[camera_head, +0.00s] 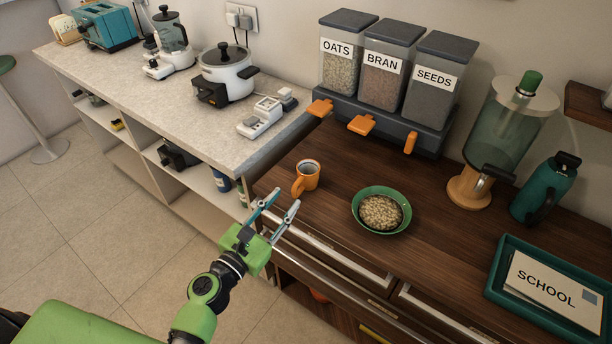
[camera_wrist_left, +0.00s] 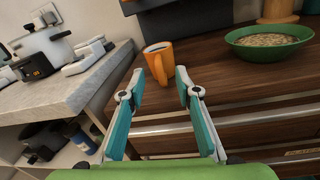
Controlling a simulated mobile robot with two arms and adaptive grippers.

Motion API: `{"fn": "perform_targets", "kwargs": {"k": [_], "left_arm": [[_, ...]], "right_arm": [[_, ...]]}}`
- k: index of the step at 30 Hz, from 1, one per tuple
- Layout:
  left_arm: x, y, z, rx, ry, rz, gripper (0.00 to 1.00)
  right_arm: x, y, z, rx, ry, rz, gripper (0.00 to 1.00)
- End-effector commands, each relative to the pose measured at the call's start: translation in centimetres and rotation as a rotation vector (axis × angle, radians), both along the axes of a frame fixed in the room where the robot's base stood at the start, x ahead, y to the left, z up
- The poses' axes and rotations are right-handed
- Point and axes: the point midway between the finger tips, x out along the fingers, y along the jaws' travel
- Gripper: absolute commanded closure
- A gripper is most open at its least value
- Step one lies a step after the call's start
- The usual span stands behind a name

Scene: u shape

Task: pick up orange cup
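The orange cup (camera_head: 308,175) stands upright on the dark wooden counter, near its left front corner. Its handle faces toward the front left, and its inside looks light. My left gripper (camera_head: 282,201) is open and empty, just in front of the cup and apart from it. In the left wrist view the cup (camera_wrist_left: 160,60) is straight ahead, beyond the two spread fingertips of the gripper (camera_wrist_left: 160,80). Its handle points toward the gap between them. My right gripper is in neither view.
A green bowl of cereal (camera_head: 382,211) sits right of the cup. The dispenser (camera_head: 385,80) for oats, bran and seeds stands behind. A teal tray (camera_head: 493,295) with a SCHOOL paper is at the right. The lighter counter (camera_head: 170,95) with appliances adjoins at left. Drawer fronts lie below the counter edge.

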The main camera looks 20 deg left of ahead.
Motion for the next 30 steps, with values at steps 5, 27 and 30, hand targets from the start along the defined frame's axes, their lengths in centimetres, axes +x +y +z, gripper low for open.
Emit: {"fn": "perform_targets", "kwargs": {"k": [5, 27, 30], "left_arm": [[1.7, -0.5, 0.0, 0.000, 0.001, 0.000, 0.70], [6.8, -1.7, 0.1, 0.001, 0.002, 0.000, 0.78], [6.8, -1.7, 0.1, 0.001, 0.002, 0.000, 1.00]], "right_arm": [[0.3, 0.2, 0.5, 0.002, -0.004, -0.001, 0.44], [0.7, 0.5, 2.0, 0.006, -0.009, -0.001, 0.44], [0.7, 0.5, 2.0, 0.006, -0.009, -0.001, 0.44]]}}
